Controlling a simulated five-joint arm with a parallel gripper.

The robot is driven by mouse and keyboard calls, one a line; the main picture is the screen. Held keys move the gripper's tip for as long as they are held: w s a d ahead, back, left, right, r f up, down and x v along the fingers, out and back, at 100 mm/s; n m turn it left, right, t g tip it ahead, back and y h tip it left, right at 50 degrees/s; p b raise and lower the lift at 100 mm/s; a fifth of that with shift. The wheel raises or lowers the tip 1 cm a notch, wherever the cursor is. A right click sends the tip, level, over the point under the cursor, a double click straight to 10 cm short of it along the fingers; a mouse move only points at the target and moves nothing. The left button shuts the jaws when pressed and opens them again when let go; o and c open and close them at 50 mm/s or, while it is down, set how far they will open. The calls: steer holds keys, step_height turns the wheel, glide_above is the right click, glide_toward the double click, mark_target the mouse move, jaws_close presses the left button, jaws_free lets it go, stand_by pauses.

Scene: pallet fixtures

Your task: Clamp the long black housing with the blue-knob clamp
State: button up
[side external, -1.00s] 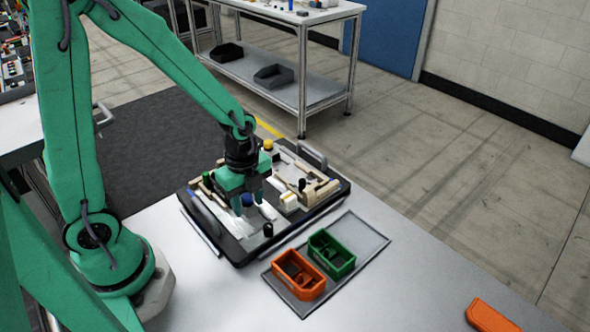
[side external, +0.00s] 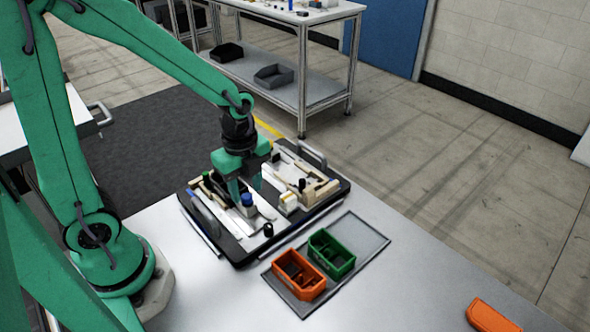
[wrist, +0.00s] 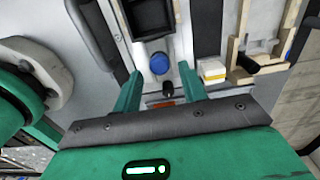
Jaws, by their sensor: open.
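The clamp's blue knob (side external: 247,199) stands on the pallet fixture, close in front of my gripper. It also shows in the wrist view (wrist: 159,63), between and just beyond the fingertips. A black housing (wrist: 150,17) with a recessed top lies past the knob in the wrist view. In the side view it is largely hidden by my gripper. My gripper (side external: 243,186) is open above the pallet, and nothing shows between its fingers (wrist: 160,80). I cannot tell whether the clamp presses on the housing.
The dark-edged pallet (side external: 235,256) holds several other fixtures, with a handle (side external: 312,153) at its far side. An orange bin (side external: 300,287) and a green bin (side external: 333,264) stand on a grey tray (side external: 362,238) in front.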

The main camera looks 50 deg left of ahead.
steer(key=shift+r, duration=1.8)
